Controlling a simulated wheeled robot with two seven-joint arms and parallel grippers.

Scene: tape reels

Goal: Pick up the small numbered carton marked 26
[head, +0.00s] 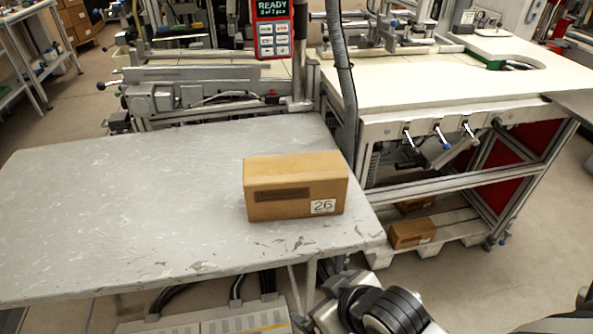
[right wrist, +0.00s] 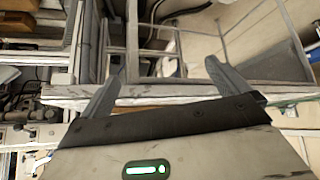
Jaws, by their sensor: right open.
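The small brown carton marked 26 (head: 296,187) sits upright on the grey table (head: 120,200), near its right end. Its white label with the number faces me at the lower right of the front side. My right gripper (head: 345,290) is at the bottom of the head view, below and in front of the table's near right corner, apart from the carton. In the right wrist view my right gripper (right wrist: 170,78) has its two fingers spread, with nothing between them. The carton cannot be made out in that view. My left gripper is not in view.
A white-topped workbench (head: 430,85) stands behind to the right. Another brown carton (head: 412,233) lies low on its bottom shelf. A grey hose (head: 343,80) hangs just behind the carton, beside a red READY panel (head: 272,30). The table's left part is clear.

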